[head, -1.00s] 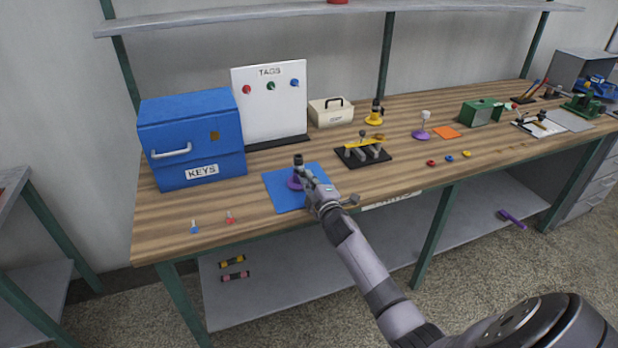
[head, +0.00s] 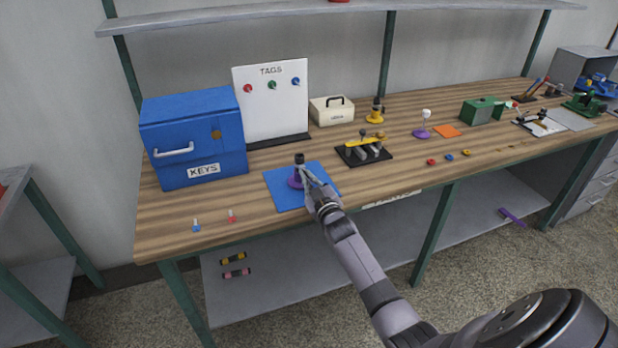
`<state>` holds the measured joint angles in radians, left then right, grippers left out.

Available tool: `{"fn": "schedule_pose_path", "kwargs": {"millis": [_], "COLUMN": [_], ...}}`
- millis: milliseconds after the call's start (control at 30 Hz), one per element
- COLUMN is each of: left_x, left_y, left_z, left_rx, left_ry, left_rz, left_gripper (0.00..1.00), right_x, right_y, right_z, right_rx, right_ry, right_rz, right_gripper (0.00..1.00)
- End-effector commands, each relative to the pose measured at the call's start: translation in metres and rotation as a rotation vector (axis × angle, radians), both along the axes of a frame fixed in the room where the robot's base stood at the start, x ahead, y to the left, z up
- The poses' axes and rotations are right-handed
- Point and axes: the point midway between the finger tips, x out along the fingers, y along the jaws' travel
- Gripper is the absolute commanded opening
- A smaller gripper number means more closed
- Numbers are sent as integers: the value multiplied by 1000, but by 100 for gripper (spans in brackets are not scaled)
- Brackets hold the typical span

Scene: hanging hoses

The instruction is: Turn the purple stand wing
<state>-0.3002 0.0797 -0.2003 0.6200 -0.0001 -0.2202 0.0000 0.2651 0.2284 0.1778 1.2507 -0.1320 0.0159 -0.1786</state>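A small stand with a purple base (head: 295,181) and a black top stands upright on a blue mat (head: 285,199) near the front edge of the bench. My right gripper (head: 307,175) is close against the right side of this stand. The fingers partly hide the stand, and its wing cannot be made out. I cannot tell whether the fingers touch it or are closed on it. A second stand with a purple base (head: 421,134) and a white top stands farther right, clear of the gripper. My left gripper is not in view.
A blue KEYS box (head: 195,150) and a white TAGS board (head: 271,110) stand behind and left of the mat. A black fixture with a yellow bar (head: 363,151) is right of the mat. Small blue (head: 196,225) and red (head: 232,216) pieces lie at the front left.

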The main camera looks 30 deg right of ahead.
Motion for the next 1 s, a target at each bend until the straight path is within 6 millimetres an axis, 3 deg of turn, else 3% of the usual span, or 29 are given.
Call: {"fn": "schedule_pose_path", "kwargs": {"millis": [700, 1000], "left_x": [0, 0], "left_y": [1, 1], "left_z": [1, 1], "left_rx": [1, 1], "left_ry": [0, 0], "left_rz": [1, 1], "left_gripper": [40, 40], "right_x": [0, 0], "right_y": [1, 1], "right_z": [-3, -2], "right_rx": [79, 78], "right_ry": [-14, -15], "right_rz": [0, 0], "right_gripper": [0, 21]}}
